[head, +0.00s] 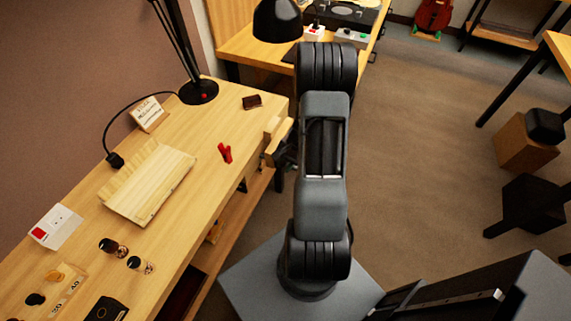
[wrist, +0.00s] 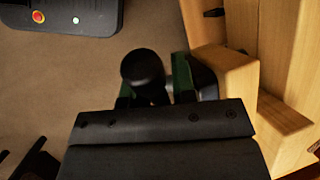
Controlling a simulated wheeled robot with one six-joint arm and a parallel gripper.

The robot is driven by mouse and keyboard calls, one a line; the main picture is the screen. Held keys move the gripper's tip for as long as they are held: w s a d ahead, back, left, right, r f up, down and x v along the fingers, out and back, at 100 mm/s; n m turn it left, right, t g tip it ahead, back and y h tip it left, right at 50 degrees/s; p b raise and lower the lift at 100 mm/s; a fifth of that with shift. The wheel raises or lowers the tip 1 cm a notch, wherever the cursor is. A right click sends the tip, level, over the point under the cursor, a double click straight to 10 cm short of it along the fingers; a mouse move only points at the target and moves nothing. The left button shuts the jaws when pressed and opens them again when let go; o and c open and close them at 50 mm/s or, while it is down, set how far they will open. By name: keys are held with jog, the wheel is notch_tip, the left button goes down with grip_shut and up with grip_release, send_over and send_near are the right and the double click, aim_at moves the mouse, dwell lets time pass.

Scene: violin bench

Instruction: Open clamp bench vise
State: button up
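The bench vise shows at the right edge of the workbench in the head view, with its pale wooden jaw (head: 273,138) partly hidden behind my arm. In the wrist view the wooden block of the vise (wrist: 228,82) is at the right. A black round-ended handle (wrist: 143,68) stands between the fingers of my gripper (wrist: 155,88). The green-lined fingers are apart, and a narrow gap shows between the handle and the right finger. Contact at the left finger is hidden. In the head view my gripper is mostly hidden behind my arm, beside the vise.
The workbench (head: 178,120) holds a red clamp-like item (head: 225,153), a wooden board (head: 150,182), a black lamp (head: 199,91) and several small knobs. A second wooden bench (head: 240,45) stands behind. Open floor (head: 420,170) lies to the right.

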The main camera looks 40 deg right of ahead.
grip_shut()
dwell(0.3)
jog(key=shift+f, duration=0.1)
